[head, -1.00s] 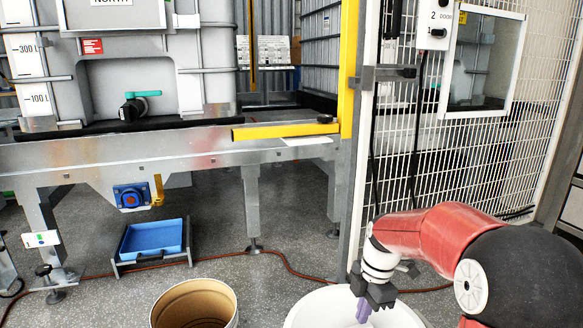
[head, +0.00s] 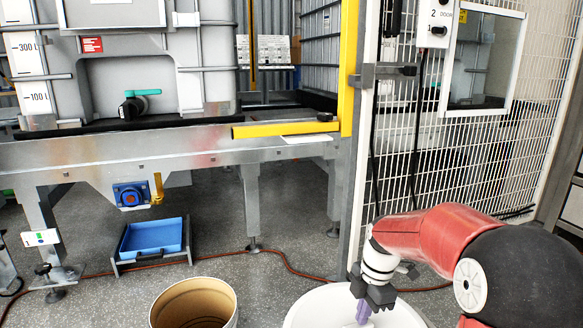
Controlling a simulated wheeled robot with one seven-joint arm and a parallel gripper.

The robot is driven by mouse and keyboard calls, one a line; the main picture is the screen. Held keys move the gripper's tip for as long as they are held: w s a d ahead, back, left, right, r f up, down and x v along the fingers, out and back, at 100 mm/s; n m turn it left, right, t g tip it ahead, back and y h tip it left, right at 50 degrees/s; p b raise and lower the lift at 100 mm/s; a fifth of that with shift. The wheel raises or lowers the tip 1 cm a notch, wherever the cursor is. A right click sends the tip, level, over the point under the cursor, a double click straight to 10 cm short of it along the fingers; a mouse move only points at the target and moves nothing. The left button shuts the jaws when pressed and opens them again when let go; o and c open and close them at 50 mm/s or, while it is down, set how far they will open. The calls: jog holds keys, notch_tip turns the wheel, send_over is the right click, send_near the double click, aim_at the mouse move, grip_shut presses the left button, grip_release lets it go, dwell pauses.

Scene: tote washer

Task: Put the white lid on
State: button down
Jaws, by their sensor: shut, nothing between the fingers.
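A large white round thing (head: 312,308) shows at the bottom edge of the head view, right of centre. It is cut off by the frame, and I cannot tell whether it is the white lid or an open tub. My gripper (head: 363,314) points down over it with its purple fingers together, holding nothing. Whether the fingertips touch the white surface is unclear. An open drum (head: 232,308), light brown inside with a pale rim, stands to the left, also cut by the bottom edge. No lid lies on it.
A metal stand (head: 200,148) carries a caged tank behind, with a yellow bar (head: 285,131) along it. A blue tray (head: 152,238) sits on the floor below. A white mesh fence (head: 450,150) rises at right. An orange hose (head: 285,262) crosses the floor.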

jog(key=shift+f, duration=0.4)
jog(key=shift+r, duration=0.2)
notch_tip(320, 180, up, 9)
jog(key=p, duration=0.7)
jog(key=shift+f, duration=0.15)
jog(key=s+r+m+t+p, duration=0.1)
jog(key=s+r+m+t, duration=0.1)
jog(key=s+r+m, duration=0.2)
jog(key=s+r+m+t+h+p, duration=0.1)
jog(key=s+r+m, duration=0.3)
jog(key=s+m, duration=0.6)
jog(key=s+r+m+t+p, duration=0.1)
jog(key=s+r+m+t, duration=0.2)
jog(key=s+m, duration=0.4)
jog(key=shift+s+a+r+m+h+p, duration=0.3)
jog(key=shift+s+a+r+h+p, duration=0.1)
jog(key=shift+s+r, duration=0.35)
